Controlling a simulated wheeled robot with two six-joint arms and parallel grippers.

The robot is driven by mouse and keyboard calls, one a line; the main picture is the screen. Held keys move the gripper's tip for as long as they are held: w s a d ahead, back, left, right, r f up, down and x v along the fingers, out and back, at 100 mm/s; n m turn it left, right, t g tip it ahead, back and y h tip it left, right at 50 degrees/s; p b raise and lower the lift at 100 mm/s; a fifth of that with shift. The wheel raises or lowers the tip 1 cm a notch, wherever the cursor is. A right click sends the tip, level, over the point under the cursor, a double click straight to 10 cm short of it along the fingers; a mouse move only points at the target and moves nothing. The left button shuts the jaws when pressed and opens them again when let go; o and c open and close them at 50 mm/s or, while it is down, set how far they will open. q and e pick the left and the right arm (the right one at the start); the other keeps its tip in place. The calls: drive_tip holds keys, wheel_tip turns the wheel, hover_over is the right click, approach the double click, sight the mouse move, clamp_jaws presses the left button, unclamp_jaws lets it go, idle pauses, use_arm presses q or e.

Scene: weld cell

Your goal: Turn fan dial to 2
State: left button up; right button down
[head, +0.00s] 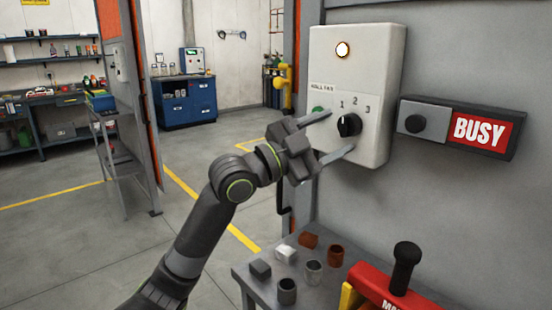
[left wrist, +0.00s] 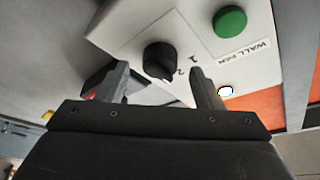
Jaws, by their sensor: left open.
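The light grey wall fan box (head: 318,62) hangs on the grey wall in the head view. Its black round dial (head: 349,125) sits below the numerals 1, 2 and 3; the dial also shows in the left wrist view (left wrist: 159,59). I cannot tell for sure which numeral its pointer faces. My left gripper (head: 339,133) is open in front of the box, one finger to the upper left of the dial and one below it. In the left wrist view the gripper (left wrist: 157,72) has the dial between its fingertips, with no clear contact. My right gripper is out of view.
A green button (left wrist: 230,20) is on the box near the dial, and a lamp (head: 342,49) glows above. A BUSY sign slider (head: 481,131) is to the right. Below, a small table (head: 262,293) carries several small pieces and a red unit with a black lever (head: 403,266).

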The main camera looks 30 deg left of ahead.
use_arm(q)
drive_tip(key=p+v, duration=1)
drive_tip(key=v, duration=0.5)
drive_tip(key=shift+a, duration=0.2)
drive_tip(key=shift+s, duration=0.1)
idle(0.5)
